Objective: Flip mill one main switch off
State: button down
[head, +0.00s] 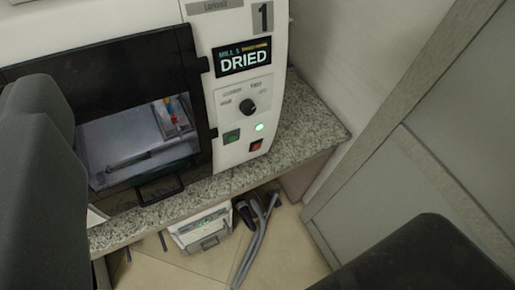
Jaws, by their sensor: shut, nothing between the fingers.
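The mill one (244,59) is a white machine with a large black number 1. Its display (242,57) reads MILL 1 and DRIED. Below it are a black round knob (247,106), a green button (232,136), a lit green lamp (259,127) and a red main switch (256,146) near the lower right of the panel. I cannot tell the switch's position. Dark parts of my gripper (38,190) show at the left and lower right edges. My gripper is shut and empty, with nothing touching the switch; the fingertips are not clearly seen.
A black-framed window (140,145) with a handle fills the machine's front. The machine stands on a granite counter (310,130). A white device (203,228) and a grey hose (250,245) sit on the floor below. A grey cabinet (400,190) stands at the right.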

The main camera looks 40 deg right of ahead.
jog(key=shift+w, duration=0.1)
jog(key=w+d+f+n+t+h+b, duration=0.1)
jog(key=w+d+f+n+h+b, duration=0.25)
jog(key=w+d+f, duration=0.8)
jog(key=w+d+f+n+t+h+b, duration=0.3)
jog(key=w+d+f, duration=0.5)
jog(key=f, duration=0.7)
jog(key=d+f+n+y+b, duration=0.1)
jog(key=d+f+n+y, duration=0.15)
jog(key=f, duration=0.55)
jog(key=d+f+n+y+b, duration=0.15)
jog(key=d+f+n, duration=0.25)
jog(key=f, duration=0.4)
jog(key=n+y+b, duration=0.3)
jog(key=n, duration=0.2)
send_near(258, 146)
jog(key=s+f, duration=0.2)
jog(key=s, duration=0.5)
jog(key=shift+d+f+t, duration=0.1)
jog(key=shift+d+t, duration=0.1)
jog(key=shift+t, duration=0.1)
jog(key=w+b, duration=0.1)
jog(key=w, duration=0.3)
jog(key=w+r+b, duration=0.1)
jog(key=w, duration=0.4)
jog(key=w+r, duration=0.1)
jog(key=w, duration=0.4)
jog(key=shift+a+r+b, duration=0.25)
jog(key=shift+b, duration=0.15)
